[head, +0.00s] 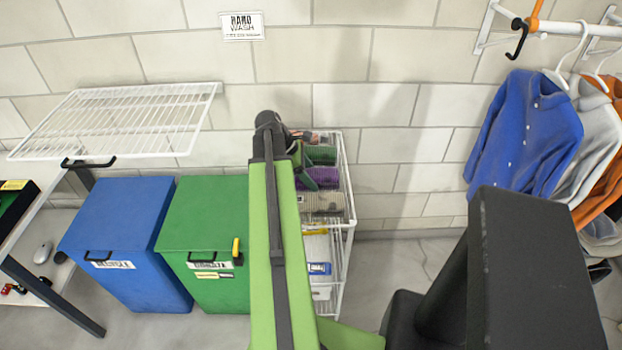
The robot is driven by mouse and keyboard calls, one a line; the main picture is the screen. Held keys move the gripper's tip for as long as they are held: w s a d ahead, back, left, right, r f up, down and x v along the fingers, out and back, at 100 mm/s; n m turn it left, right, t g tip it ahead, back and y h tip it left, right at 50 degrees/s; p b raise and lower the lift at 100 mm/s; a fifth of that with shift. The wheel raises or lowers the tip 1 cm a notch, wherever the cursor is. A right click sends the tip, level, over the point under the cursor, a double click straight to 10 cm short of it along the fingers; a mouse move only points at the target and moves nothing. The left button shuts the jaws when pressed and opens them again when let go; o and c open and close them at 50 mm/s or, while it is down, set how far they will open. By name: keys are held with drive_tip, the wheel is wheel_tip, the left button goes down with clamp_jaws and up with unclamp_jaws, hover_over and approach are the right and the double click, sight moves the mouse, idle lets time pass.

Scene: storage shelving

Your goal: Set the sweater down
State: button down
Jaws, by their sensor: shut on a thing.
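My green arm reaches up the middle of the head view, and my gripper (303,172) is at its far end, in front of the white wire rack. It is shut, but the arm's end covers much of it. Folded knit pieces show just right of it, stacked in the rack: a green one (321,155), a purple one (324,178) and a beige one (325,202). The sweater in my gripper is mostly hidden, and I cannot tell which piece it is or whether it touches the rack.
The white wire rack (347,190) stands against the tiled wall. A blue shirt (527,135) and other clothes hang at right. Floor right of the rack is clear.

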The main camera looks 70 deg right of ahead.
drive_tip(key=shift+c, duration=2)
unclamp_jaws()
